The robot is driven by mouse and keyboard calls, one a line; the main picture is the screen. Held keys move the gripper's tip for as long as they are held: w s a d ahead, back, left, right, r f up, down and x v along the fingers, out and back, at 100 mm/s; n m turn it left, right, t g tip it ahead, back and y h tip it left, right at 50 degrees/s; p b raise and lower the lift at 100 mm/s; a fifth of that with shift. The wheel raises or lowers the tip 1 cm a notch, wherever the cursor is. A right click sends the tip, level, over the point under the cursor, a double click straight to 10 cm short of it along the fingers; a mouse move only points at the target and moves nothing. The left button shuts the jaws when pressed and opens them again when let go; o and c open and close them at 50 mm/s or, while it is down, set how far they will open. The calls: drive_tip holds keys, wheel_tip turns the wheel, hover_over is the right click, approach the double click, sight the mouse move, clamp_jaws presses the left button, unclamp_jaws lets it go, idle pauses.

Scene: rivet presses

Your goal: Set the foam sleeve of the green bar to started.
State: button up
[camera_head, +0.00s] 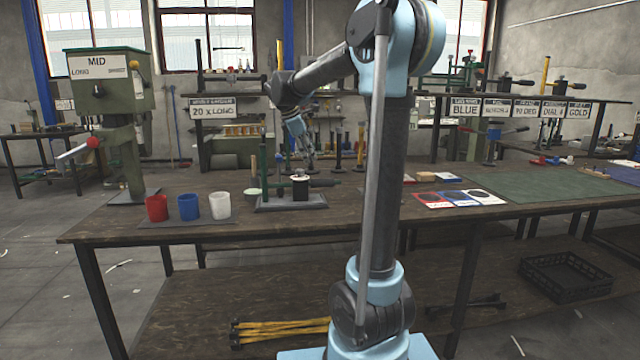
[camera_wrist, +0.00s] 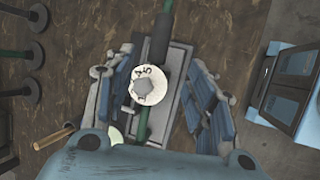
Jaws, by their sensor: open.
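The green bar (camera_wrist: 143,124) runs lengthwise through the wrist view, over a grey base plate (camera_wrist: 176,62). A dark sleeve (camera_wrist: 157,42) surrounds its upper part there, and thin green bar shows beyond it. A round pale knob with numbers (camera_wrist: 150,86) covers the bar's middle. In the head view the green bar (camera_head: 324,183) lies level on a small stand (camera_head: 291,204) on the bench, with a black, white-topped cylinder (camera_head: 300,189) beside it. My gripper (camera_wrist: 162,93) is open and empty above the stand, fingers on either side of the knob; it also shows in the head view (camera_head: 303,143).
Red (camera_head: 156,208), blue (camera_head: 189,206) and white (camera_head: 220,205) cups stand left of the stand. A green press (camera_head: 113,125) stands at the bench's left. Cards (camera_head: 458,198) and a green mat (camera_head: 545,190) lie to the right. Several upright posts stand behind.

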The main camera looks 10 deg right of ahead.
sight(320, 180)
drive_tip(key=x, duration=1.4)
drive_tip(key=shift+f, duration=0.25)
clamp_jaws()
